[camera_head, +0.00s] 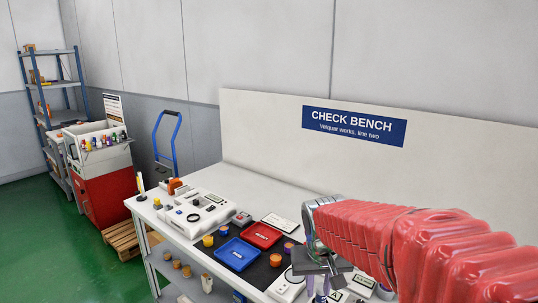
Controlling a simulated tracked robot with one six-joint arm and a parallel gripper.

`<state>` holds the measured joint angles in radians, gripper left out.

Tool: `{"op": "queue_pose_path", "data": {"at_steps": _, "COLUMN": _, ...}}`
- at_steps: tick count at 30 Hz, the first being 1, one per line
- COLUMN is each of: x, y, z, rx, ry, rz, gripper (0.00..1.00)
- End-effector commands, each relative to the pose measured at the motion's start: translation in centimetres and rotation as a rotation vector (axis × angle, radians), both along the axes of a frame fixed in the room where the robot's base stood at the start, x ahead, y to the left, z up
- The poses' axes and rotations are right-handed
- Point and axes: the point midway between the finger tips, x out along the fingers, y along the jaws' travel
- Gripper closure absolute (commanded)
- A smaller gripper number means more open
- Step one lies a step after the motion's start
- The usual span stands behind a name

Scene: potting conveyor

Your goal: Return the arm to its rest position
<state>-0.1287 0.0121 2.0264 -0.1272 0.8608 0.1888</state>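My arm (425,245), in a red ribbed sleeve, reaches in from the right side over the check bench (240,183). My gripper (322,290) hangs from its end, pointing down over the near right part of the bench. A dark plate above the fingers and the bottom edge of the picture hide much of it. I cannot tell whether the fingers are open or shut, or whether anything is between them.
A blue tray (237,266) and a red tray (261,225) lie left of my gripper. A white device (197,219) stands farther left. A white back panel (260,130) rises behind the bench. Green floor (50,240) is clear at left.

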Motion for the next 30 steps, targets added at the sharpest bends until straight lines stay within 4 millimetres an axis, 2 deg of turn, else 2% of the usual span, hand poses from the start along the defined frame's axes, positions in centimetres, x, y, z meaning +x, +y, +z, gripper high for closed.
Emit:
{"op": "queue_pose_path", "data": {"at_steps": 6, "x": -5.2, "y": -0.8, "z": 1.1, "rx": 0.014, "ry": -0.003, "rz": 0.033, "gripper": 0.77}}
{"op": "queue_pose_path", "data": {"at_steps": 15, "x": -11.5, "y": -1.7, "z": 2.1, "rx": 0.037, "ry": -0.029, "rz": 0.056, "gripper": 0.77}}
{"op": "queue_pose_path", "data": {"at_steps": 24, "x": -16.7, "y": -2.4, "z": 2.8, "rx": 0.058, "ry": -0.087, "rz": 0.051, "gripper": 0.77}}
{"op": "queue_pose_path", "data": {"at_steps": 30, "x": -19.3, "y": -2.9, "z": 3.5, "rx": 0.068, "ry": -0.149, "rz": 0.029, "gripper": 0.77}}
